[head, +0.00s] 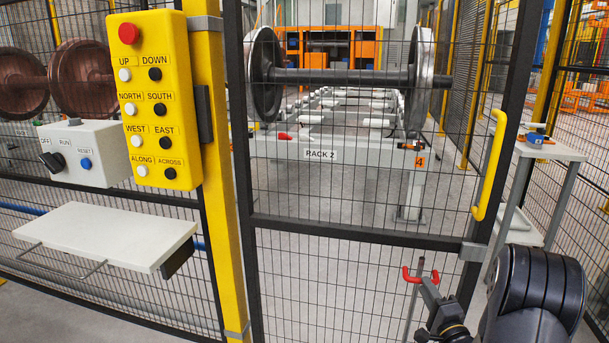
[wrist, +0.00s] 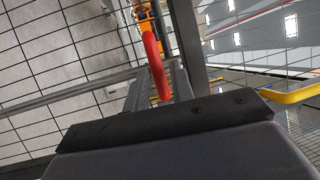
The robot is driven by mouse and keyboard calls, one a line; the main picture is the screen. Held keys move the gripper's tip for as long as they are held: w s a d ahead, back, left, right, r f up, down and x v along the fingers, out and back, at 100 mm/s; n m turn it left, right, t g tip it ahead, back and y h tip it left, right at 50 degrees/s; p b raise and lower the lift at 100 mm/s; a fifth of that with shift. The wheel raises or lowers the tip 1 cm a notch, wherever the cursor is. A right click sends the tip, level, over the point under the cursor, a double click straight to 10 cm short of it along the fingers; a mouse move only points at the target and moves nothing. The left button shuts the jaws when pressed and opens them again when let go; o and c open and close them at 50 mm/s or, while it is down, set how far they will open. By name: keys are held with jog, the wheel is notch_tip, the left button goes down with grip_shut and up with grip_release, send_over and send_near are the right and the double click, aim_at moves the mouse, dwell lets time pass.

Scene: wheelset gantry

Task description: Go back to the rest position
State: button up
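My gripper (head: 420,273) shows at the lower right of the head view, in front of the mesh gate. Its two red fingertips stand apart, with nothing seen between them. In the wrist view a red finger (wrist: 156,66) rises past the dark edge of my wrist, with mesh behind it. My dark arm fills the lower right corner of the head view.
The black-framed mesh gate (head: 360,229) has a yellow handle (head: 489,165), also in the wrist view (wrist: 296,94). A yellow button pendant (head: 160,62), a grey switch box (head: 105,143) and a pale shelf (head: 110,234) are left. A wheelset (head: 340,76) sits behind the gate.

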aim_at(420, 281)
jog(key=x, duration=0.3)
jog(key=shift+w, duration=0.4)
jog(key=shift+w+f, duration=0.1)
jog(key=shift+f, duration=0.2)
jog(key=shift+a, duration=0.15)
